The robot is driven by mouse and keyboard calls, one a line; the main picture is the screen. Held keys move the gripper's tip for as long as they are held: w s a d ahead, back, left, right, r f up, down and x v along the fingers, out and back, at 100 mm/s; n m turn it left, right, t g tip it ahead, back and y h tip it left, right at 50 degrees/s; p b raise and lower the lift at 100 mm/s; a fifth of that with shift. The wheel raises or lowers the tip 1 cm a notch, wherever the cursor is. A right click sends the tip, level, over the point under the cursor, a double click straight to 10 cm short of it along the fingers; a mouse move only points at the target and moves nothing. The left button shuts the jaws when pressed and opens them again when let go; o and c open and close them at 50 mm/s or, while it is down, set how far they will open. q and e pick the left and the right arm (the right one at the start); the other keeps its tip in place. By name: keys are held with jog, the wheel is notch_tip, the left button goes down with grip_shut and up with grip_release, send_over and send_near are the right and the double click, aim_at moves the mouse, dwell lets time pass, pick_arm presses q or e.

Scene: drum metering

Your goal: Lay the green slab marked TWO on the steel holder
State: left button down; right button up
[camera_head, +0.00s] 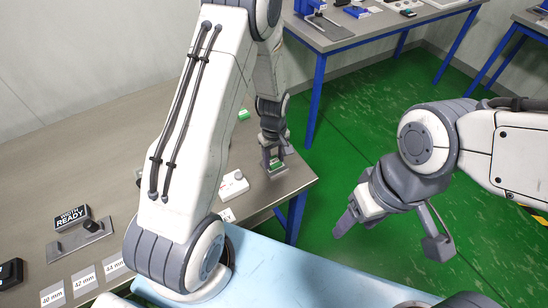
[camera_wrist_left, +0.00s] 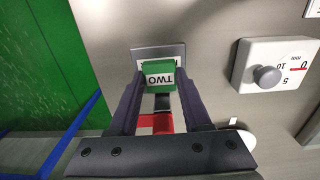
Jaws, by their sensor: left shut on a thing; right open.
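The green slab (camera_wrist_left: 160,84), with TWO on a white label, is between the fingertips of my left gripper (camera_wrist_left: 160,92). The lettering appears upside down in the left wrist view. In the head view my left gripper (camera_head: 272,164) is near the table's right corner, pointing down, with a bit of green between its fingers. A grey steel plate (camera_wrist_left: 145,53), seemingly the steel holder, lies behind the slab and is partly hidden by it. I cannot tell whether slab and plate touch. My right gripper (camera_head: 350,216) is open and empty over the green floor.
A white dial box (camera_head: 233,185) with a grey knob (camera_wrist_left: 267,75) stands beside the steel plate. Another green piece (camera_head: 243,115) lies farther back, partly hidden by my arm. A READY sign (camera_head: 72,217) and width labels (camera_head: 84,280) are at the left. The table edge is close.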

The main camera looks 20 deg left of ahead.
aim_at(274, 162)
pick_arm(q)
jog(key=shift+c, duration=1.7)
grip_release()
jog(key=shift+f, duration=0.15)
notch_tip(274, 162, up, 12)
jog(key=b, duration=0.1)
jog(key=s+d+r+m, duration=0.5)
jog(key=d, duration=0.2)
jog(key=s+d+r+m, duration=0.2)
jog(key=s+m, duration=0.4)
jog(key=s, duration=0.3)
jog(key=s+d+r+m+h, duration=0.1)
jog(key=s+d+r+m, duration=0.2)
jog(key=s, duration=0.6)
jog(key=d+m, duration=0.2)
jog(key=m, duration=0.1)
jog(key=shift+s+m, duration=0.35)
jog(key=shift+m, duration=0.05)
jog(key=shift+r, duration=0.1)
